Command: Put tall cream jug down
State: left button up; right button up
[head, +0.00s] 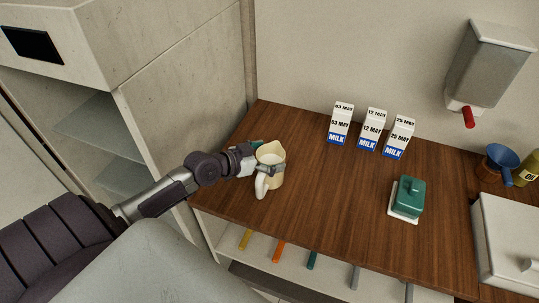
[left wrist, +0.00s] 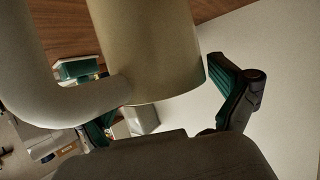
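The tall cream jug (head: 268,172) is at the left end of the wooden counter, its handle facing the front. My left gripper (head: 268,158) is around the jug's body, and its fingers appear shut on it. In the left wrist view the jug (left wrist: 150,50) fills the middle, with its curved handle on the left. One green-padded finger (left wrist: 232,92) is at its right side; the other is partly hidden behind the handle. I cannot tell whether the jug's base touches the counter. My right gripper is not in view.
Three milk cartons (head: 368,129) stand along the back of the counter (head: 325,190). A green butter dish (head: 410,192) is to their front right. The counter between jug and butter dish is clear.

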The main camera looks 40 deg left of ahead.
pick_arm(q)
jog(key=shift+r, duration=0.2)
jog(key=shift+s+a, duration=0.2)
jog(key=shift+s, duration=0.15)
jog(key=b+v, duration=0.1)
jog(key=v, duration=1)
jog(key=shift+r, duration=0.2)
jog(key=shift+f, duration=0.1)
